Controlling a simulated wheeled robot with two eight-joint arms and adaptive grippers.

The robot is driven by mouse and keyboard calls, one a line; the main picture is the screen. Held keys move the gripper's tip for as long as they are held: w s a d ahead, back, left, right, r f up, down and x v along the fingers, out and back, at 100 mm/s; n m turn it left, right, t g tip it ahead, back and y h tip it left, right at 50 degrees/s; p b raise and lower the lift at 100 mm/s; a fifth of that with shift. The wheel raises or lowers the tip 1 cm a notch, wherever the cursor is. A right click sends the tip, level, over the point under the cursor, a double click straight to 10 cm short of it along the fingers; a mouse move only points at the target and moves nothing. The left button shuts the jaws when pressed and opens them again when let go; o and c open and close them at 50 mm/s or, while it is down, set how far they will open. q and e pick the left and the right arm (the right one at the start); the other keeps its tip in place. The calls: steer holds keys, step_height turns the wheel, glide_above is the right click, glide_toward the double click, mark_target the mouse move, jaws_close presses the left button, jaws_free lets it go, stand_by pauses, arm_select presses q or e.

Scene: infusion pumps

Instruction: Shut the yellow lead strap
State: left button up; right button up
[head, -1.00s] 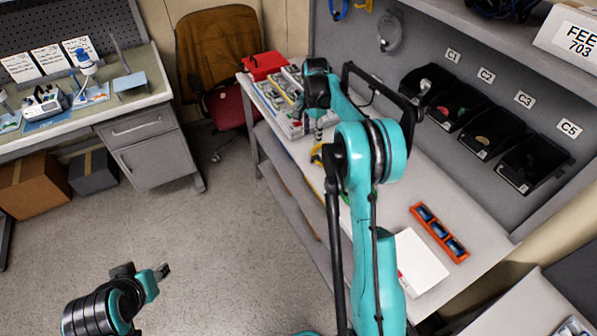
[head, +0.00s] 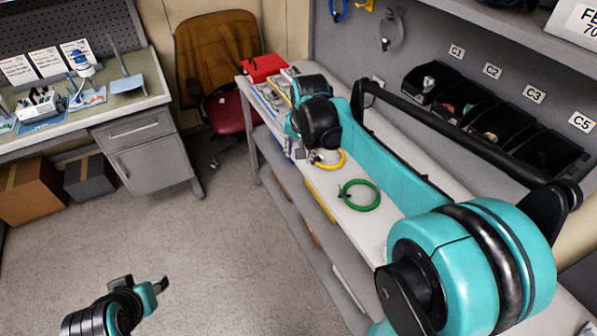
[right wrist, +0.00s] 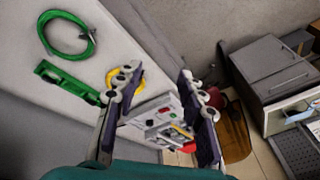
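A yellow lead coil (head: 330,160) lies on the white bench top, just below my right wrist in the head view. In the right wrist view the yellow coil (right wrist: 112,76) is partly hidden behind the left finger. Its strap is too small and covered to make out. My right gripper (right wrist: 158,72) is open, with its two fingers wide apart and nothing seen between the tips.
A green lead coil (head: 359,195) lies near the bench's front edge. A green holder (right wrist: 67,82) lies beside it in the wrist view. A pump-like device (right wrist: 155,120) and a red box (head: 264,68) are at the far end. Black bins (head: 470,112) line the back.

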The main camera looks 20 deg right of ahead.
steer(key=shift+n+t, duration=0.4)
steer(key=shift+n, duration=0.5)
steer(key=shift+s+a+f+b, duration=0.15)
steer(key=shift+s+a, duration=0.25)
steer(key=shift+s, duration=0.4)
steer(key=shift+s+a+f+b, duration=0.1)
steer(key=shift+s+a+b, duration=0.15)
steer(key=shift+s+a, duration=0.4)
steer(key=shift+s+a+f+b, duration=0.1)
steer(key=shift+s+a+b, duration=0.1)
steer(key=shift+s, duration=0.75)
steer(key=shift+s, duration=0.1)
steer(key=s+a+f+n+t+b, duration=0.1)
steer(key=s+a+f+n, duration=0.1)
steer(key=s, duration=0.5)
steer(key=s+a+f+n+t+b, duration=0.1)
steer(key=s+a+f+n+b, duration=0.1)
steer(key=s+f, duration=0.5)
steer(key=s+a+n, duration=0.1)
steer(key=n, duration=0.1)
steer(key=shift+a+n+t+y, duration=0.25)
steer(key=shift+n+t+y, duration=0.05)
steer(key=shift+t, duration=0.1)
